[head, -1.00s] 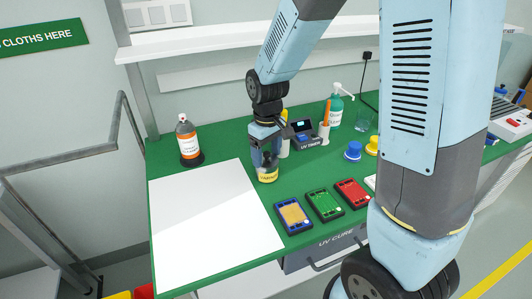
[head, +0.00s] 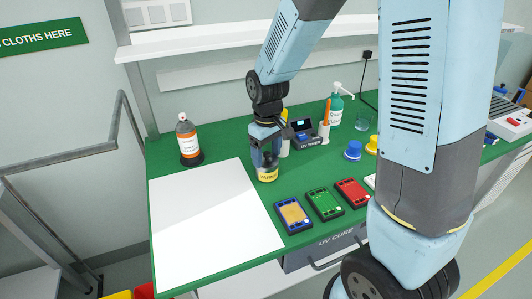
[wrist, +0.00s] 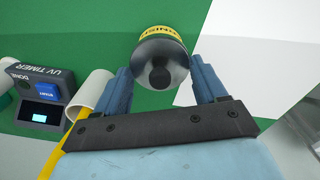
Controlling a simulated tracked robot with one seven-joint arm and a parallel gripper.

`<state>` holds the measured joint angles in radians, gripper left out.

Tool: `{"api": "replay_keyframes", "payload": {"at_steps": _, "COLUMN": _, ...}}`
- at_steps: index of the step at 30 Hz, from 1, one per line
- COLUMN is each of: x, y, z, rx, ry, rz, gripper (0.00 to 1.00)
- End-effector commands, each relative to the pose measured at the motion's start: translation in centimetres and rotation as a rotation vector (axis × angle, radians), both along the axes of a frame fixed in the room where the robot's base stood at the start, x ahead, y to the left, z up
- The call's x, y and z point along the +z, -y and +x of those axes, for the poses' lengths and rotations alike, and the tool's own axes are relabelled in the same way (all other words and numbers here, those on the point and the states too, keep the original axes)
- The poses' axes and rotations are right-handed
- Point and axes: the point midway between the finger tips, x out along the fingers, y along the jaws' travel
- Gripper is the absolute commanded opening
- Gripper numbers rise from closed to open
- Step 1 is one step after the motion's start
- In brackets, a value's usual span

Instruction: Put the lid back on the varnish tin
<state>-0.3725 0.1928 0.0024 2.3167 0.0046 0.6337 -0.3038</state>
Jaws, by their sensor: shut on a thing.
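The varnish tin (head: 267,175), with a yellow label, stands on the green bench just right of the white sheet. Its yellow label (wrist: 158,31) also shows in the wrist view. The rounded, dark metallic lid (wrist: 172,54), with a black knob (wrist: 160,77), is between my fingers and covers the tin's top in this view. My gripper (wrist: 161,68) is shut on the lid. In the head view my gripper (head: 266,160) points down directly over the tin. I cannot tell whether the lid is fully seated or slightly above the rim.
The UV timer (head: 305,139) and a white holder (wrist: 92,92) stand close beside my gripper. An orange-labelled bottle (head: 188,144) stands at the back left. Several coloured trays (head: 325,204) lie at the front right. The white sheet (head: 210,215) is bare.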

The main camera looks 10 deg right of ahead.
Motion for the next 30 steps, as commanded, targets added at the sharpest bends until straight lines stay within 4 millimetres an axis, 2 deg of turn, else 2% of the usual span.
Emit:
{"api": "replay_keyframes", "payload": {"at_steps": 7, "x": 0.00, "y": -0.02, "z": 0.00, "rx": 0.000, "ry": 0.000, "rz": 0.000, "gripper": 0.42}}
{"api": "replay_keyframes", "payload": {"at_steps": 8, "x": 0.00, "y": -0.03, "z": -0.01, "rx": 0.000, "ry": 0.000, "rz": 0.000, "gripper": 0.74}}
{"api": "replay_keyframes", "payload": {"at_steps": 16, "x": 0.00, "y": -0.04, "z": -0.02, "rx": 0.001, "ry": 0.000, "rz": 0.000, "gripper": 1.00}}
{"api": "replay_keyframes", "payload": {"at_steps": 30, "x": 0.34, "y": -0.06, "z": -0.01, "rx": 0.001, "ry": 0.001, "rz": 0.001, "gripper": 1.00}}
